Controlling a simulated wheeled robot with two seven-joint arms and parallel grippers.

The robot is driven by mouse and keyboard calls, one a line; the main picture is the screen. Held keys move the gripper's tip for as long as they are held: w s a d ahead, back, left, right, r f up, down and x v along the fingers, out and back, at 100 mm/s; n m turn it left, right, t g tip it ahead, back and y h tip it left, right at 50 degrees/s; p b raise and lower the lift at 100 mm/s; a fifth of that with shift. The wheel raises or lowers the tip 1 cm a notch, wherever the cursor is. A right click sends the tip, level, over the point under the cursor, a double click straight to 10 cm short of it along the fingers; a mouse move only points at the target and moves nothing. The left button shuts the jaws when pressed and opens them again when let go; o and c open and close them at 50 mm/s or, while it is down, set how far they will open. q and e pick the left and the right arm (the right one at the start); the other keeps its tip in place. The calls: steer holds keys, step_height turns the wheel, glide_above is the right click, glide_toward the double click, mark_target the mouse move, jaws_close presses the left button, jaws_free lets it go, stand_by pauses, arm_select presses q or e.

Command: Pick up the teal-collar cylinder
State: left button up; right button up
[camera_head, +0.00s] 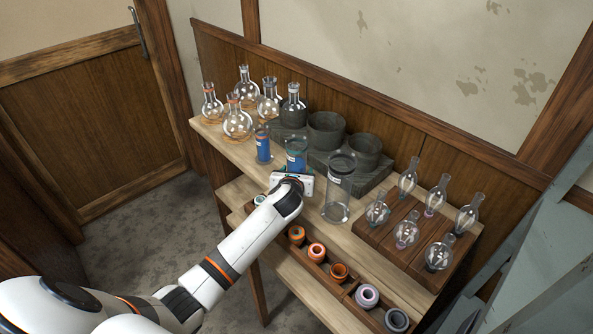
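A glass cylinder with blue contents (296,155) stands on the wooden bench top, with a trace of teal near its lower part, so it looks like the teal-collar cylinder. My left gripper (291,173) is right at its near side, low down. The gripper's white body hides the cylinder's base and the fingers, so I cannot tell whether they are closed on it. A smaller blue cylinder (263,146) stands to the left. A large clear cylinder (339,190) stands close to the right. My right gripper is not in view.
Round flasks (238,123) stand at the back left. Dark pots (326,130) sit on a grey block behind the cylinders. A wooden rack (402,246) with several glass bulbs is at the right.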

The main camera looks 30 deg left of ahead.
arm_select(q)
steer(key=c, duration=0.9)
steer(key=shift+r, duration=0.2)
